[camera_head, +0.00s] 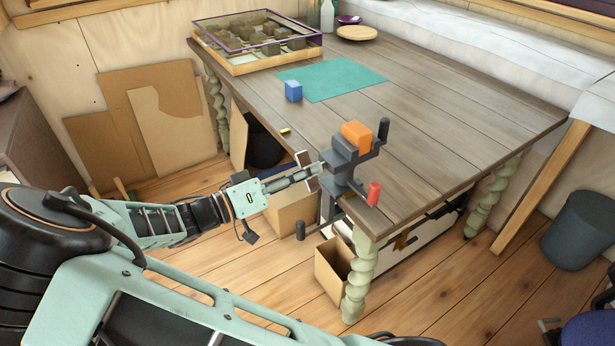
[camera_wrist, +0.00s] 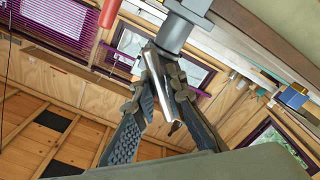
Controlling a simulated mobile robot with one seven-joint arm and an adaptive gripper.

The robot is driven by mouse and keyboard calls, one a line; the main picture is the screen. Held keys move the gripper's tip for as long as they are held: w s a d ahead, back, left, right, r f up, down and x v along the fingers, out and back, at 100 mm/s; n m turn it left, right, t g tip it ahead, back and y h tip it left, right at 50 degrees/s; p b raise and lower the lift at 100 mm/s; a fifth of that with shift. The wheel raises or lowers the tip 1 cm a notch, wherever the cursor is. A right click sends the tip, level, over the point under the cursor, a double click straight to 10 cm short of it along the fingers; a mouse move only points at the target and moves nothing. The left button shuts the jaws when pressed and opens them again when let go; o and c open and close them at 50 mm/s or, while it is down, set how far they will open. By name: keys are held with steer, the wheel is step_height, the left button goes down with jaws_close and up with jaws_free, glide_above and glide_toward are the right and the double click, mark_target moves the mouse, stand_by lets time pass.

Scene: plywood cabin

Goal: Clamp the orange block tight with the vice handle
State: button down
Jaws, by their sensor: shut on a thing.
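The grey vice (camera_head: 342,160) is fixed at the near corner edge of the wooden table. The orange block (camera_head: 357,134) sits at the top of the vice, between its jaws; whether both jaws touch it I cannot tell. My gripper (camera_head: 318,168) is at the vice's left side, level with its body. In the wrist view my gripper's fingers (camera_wrist: 166,100) close around a shiny metal bar, which looks like the vice handle (camera_wrist: 156,68). The vice's grey body (camera_wrist: 178,28) is just beyond.
A blue cube (camera_head: 293,90) and a teal mat (camera_head: 332,79) lie farther back on the table (camera_head: 425,130). A glass-topped case (camera_head: 258,40) stands at the far left. A cardboard box (camera_head: 333,270) stands on the floor.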

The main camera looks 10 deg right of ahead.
steer(key=m+b, duration=0.2)
steer(key=m, duration=0.3)
steer(key=shift+f+m+b, duration=0.15)
steer(key=shift+m+b, duration=0.15)
steer(key=shift+b, duration=0.1)
steer(key=shift+m+b, duration=1)
steer(key=shift+m, duration=1.3)
steer(key=c, duration=2)
jaws_free()
steer(key=shift+c, duration=0.2)
steer(key=shift+a, duration=0.1)
steer(key=v, duration=1.2)
